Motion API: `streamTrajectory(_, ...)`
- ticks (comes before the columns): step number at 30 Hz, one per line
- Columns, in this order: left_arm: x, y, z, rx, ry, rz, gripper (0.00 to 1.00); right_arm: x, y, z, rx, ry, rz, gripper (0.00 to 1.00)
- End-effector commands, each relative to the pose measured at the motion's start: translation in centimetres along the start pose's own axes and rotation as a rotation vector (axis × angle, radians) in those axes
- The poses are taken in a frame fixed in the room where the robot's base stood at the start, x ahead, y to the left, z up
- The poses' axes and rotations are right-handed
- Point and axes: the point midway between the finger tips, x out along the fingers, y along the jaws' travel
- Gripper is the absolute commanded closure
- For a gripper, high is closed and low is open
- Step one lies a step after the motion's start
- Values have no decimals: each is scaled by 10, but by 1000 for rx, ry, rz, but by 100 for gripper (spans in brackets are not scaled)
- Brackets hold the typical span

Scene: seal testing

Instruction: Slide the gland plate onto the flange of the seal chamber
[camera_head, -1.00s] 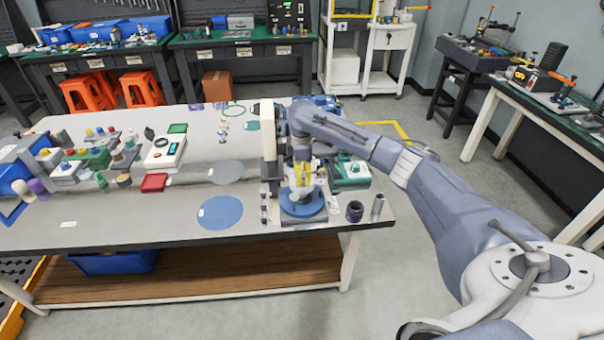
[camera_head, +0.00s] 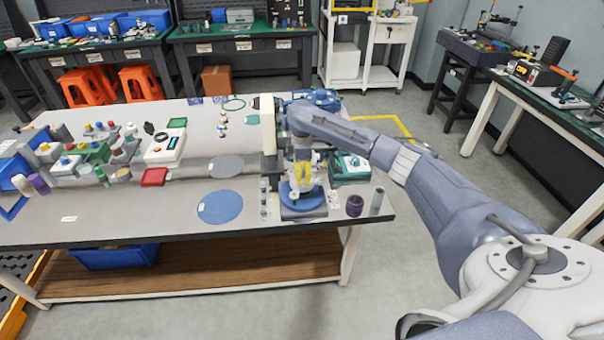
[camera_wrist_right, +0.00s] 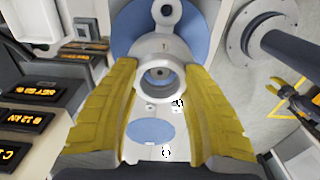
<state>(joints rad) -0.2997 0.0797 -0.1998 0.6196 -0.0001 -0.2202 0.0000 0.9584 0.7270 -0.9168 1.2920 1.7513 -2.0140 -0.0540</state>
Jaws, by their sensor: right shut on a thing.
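My right gripper (camera_head: 303,174) points down over a small stand with a blue round disc (camera_head: 303,207) near the table's front right. In the right wrist view its yellow fingers (camera_wrist_right: 160,75) are shut on a pale grey part with a round bore (camera_wrist_right: 160,50), which looks to be the gland plate. The blue disc (camera_wrist_right: 125,35) lies beyond this part. The seal chamber and its flange cannot be told apart clearly from the stand. Whether the held part touches the flange is hidden. My left gripper is not in view.
A dark purple cup (camera_head: 354,205) and a grey cylinder (camera_head: 377,202) stand right of the stand. A green-topped box (camera_head: 350,167) is behind them. A cream upright column (camera_head: 268,125) stands at the left. A blue flat disc (camera_head: 220,207) lies on the open table to the left.

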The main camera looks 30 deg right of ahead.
Motion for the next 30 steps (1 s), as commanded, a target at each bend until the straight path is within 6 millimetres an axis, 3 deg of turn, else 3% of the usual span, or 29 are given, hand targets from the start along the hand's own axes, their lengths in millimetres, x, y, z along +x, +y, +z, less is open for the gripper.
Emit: streamTrajectory(30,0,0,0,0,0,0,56,15,0,-1,0,1,1,100)
